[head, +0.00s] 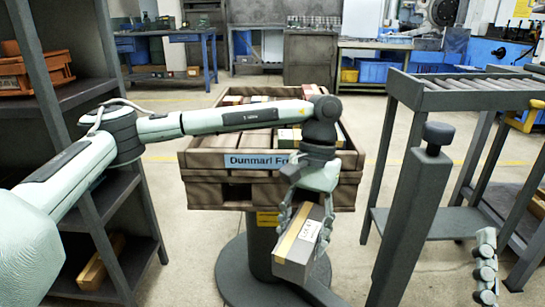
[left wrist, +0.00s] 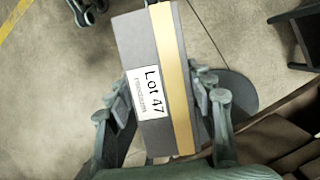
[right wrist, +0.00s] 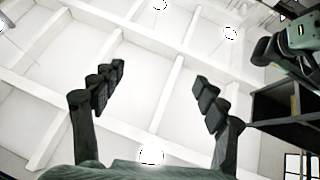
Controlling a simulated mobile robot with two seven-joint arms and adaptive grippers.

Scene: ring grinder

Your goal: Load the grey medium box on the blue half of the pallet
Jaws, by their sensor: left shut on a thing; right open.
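A grey box (head: 293,268) with a tan stripe and a white label is held in front of the crate, tilted. In the left wrist view the box (left wrist: 130,50) reads "Lot 47". My left gripper (left wrist: 163,103) is shut on it, one finger on each side. I cannot make out a blue half or tell whether this crate is the pallet. My right gripper (right wrist: 155,88) is open and empty, facing the ceiling.
A dark shelf (head: 110,185) with orange-brown bins stands at the left. A roller conveyor (head: 470,95) and a grey post (head: 410,225) stand at the right. Blue workbenches (head: 170,40) line the back. Bare floor lies between the crate and the shelf.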

